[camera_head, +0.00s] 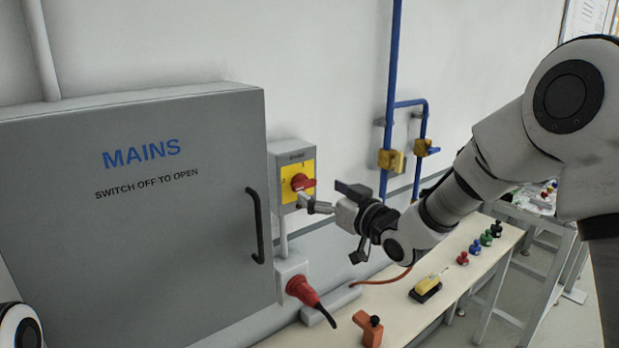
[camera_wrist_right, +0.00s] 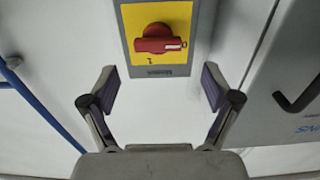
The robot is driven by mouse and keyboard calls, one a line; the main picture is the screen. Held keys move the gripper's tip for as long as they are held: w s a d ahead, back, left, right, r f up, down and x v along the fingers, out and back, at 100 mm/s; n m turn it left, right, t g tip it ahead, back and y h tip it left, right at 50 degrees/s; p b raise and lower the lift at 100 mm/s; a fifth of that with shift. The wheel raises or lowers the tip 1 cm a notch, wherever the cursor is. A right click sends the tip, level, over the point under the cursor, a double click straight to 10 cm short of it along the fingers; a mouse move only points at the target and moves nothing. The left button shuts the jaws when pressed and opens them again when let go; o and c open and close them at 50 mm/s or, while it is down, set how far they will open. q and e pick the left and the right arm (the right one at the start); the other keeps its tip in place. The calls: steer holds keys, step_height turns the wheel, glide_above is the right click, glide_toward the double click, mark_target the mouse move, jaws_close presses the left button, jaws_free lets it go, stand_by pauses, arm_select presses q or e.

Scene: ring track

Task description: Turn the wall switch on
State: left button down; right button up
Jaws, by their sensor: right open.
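The wall switch (camera_head: 303,183) is a red rotary knob on a yellow plate, on a grey box on the wall right of the MAINS cabinet. In the right wrist view its red handle (camera_wrist_right: 160,45) lies sideways, its white-marked end pointing right, toward the cabinet side. A "1" shows below the handle on the plate. My right gripper (camera_head: 325,197) is open and empty, just in front of and below the knob in the head view. In the wrist view its two fingers (camera_wrist_right: 160,88) are spread wide, apart from the switch. My left gripper is out of view.
The grey MAINS cabinet (camera_head: 130,215) with a black handle (camera_head: 256,226) stands left of the switch. A red plug (camera_head: 303,290) sits in a socket below. Blue pipes (camera_head: 391,90) with yellow valves run at right. A bench (camera_head: 393,296) holds a yellow tool and several small items.

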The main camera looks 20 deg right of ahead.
mark_target(308, 186)
steer(key=x, duration=0.3)
steer(key=p+x, duration=0.1)
steer(key=shift+w+d+f, duration=0.25)
steer(key=shift+w+f, duration=0.05)
steer(key=shift+w, duration=0.05)
steer(key=shift+w+a, duration=0.15)
steer(key=shift+w, duration=0.15)
steer(key=shift+s+r, duration=0.25)
steer(key=shift+s, duration=0.35)
steer(key=shift+c, duration=0.3)
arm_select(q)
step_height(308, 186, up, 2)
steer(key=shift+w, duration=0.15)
arm_select(e)
steer(key=shift+w+f, duration=0.15)
steer(key=shift+w, duration=0.05)
steer(key=c, duration=1.1)
